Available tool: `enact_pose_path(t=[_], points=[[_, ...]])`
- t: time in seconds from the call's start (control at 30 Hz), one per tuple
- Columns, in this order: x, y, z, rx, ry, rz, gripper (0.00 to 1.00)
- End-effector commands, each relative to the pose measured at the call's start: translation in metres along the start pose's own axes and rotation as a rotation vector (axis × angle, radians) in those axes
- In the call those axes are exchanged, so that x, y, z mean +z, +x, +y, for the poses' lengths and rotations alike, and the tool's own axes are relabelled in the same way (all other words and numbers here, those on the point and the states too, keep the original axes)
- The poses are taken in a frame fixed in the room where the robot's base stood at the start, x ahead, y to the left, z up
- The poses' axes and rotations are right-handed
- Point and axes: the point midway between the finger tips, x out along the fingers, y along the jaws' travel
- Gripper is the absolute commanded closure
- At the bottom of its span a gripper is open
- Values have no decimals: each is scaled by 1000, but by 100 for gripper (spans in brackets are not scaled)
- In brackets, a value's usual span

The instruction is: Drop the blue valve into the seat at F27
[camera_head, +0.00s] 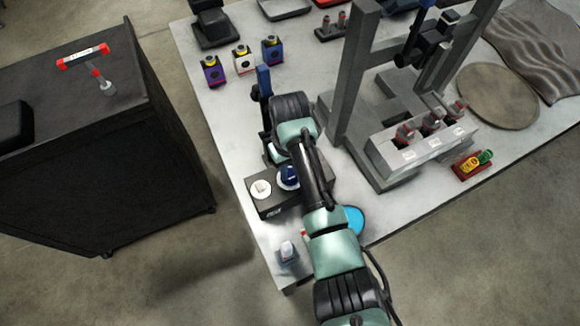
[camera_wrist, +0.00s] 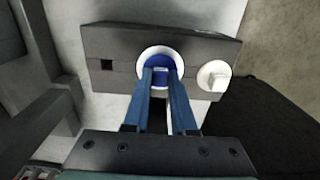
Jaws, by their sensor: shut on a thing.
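A dark block (camera_head: 262,209) stands near the table's front left edge, with a small label I cannot read. The blue valve (camera_head: 288,177) shows at a white ring on this block, partly behind my arm. In the wrist view, my gripper (camera_wrist: 161,72) has its blue fingers shut on the blue valve (camera_wrist: 158,61), inside the outline of the white ring (camera_wrist: 145,55) on the block (camera_wrist: 110,42). I cannot tell how deep the valve sits. A white square-topped piece (camera_wrist: 213,76) is beside it on the block.
A grey press-like frame (camera_head: 352,85) stands right of my arm. A white piece (camera_head: 288,250) and a cyan disc (camera_head: 354,219) lie near the front edge. Several small coloured boxes (camera_head: 213,70) stand farther back. A black cabinet (camera_head: 105,150) is left, across a floor gap.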

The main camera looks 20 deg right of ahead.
Motion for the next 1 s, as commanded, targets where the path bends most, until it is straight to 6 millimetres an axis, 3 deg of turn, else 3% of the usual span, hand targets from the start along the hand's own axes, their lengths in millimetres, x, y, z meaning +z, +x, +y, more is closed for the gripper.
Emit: enact_pose_path(t=[0.23,0.27,0.43,0.67,0.8,1.0], points=[[0,1,0,0,0,1,100],[0,1,0,0,0,1,72],[0,1,0,0,0,0,42],[0,1,0,0,0,0,39],[0,1,0,0,0,0,16],[0,1,0,0,0,0,16]])
